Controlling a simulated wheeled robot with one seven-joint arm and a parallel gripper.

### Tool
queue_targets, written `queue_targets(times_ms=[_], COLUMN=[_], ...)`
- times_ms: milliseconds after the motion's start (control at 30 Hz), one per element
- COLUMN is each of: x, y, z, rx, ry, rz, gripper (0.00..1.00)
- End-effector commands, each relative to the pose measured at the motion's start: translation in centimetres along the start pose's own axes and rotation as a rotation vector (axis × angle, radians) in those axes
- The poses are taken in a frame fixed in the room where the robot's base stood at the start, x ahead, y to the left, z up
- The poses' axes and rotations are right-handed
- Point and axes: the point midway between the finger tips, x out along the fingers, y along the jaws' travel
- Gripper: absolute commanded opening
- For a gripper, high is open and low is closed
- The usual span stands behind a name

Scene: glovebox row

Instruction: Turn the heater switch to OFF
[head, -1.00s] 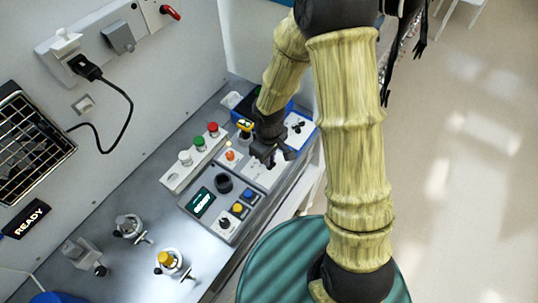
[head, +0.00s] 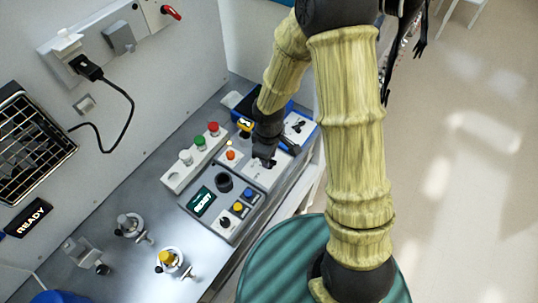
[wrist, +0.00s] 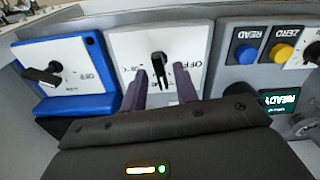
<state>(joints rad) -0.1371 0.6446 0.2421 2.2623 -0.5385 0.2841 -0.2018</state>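A white switch panel (wrist: 190,42) carries a black knob (wrist: 159,68), with an OFF mark to its right and a °C mark to its left in the wrist view. In the head view this panel (head: 256,172) is partly covered by my gripper. My gripper (wrist: 163,88) is open, with one finger on each side of the knob and visible gaps; I cannot tell whether either finger touches it. In the head view my gripper (head: 266,161) points down over the panel. No heater label is legible.
A blue-framed panel (wrist: 66,104) with a black lever (wrist: 42,76) and an OFF mark sits beside the white panel. On the other side are a blue button (wrist: 244,54), a yellow button (wrist: 283,54) and a READY display (wrist: 282,100). Colored buttons (head: 199,142) stand behind.

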Motion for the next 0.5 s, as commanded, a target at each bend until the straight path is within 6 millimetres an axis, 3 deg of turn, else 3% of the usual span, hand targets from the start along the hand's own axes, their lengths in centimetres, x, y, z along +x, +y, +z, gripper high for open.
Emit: queue_targets(times_ms=[333,500], x=[-0.1,-1.6], y=[0.0,0.1], z=[0.1,0.0], rx=[0.001,0.004], ry=[-0.002,0.001], rz=[-0.001,0.000], gripper=[0.33,0.33])
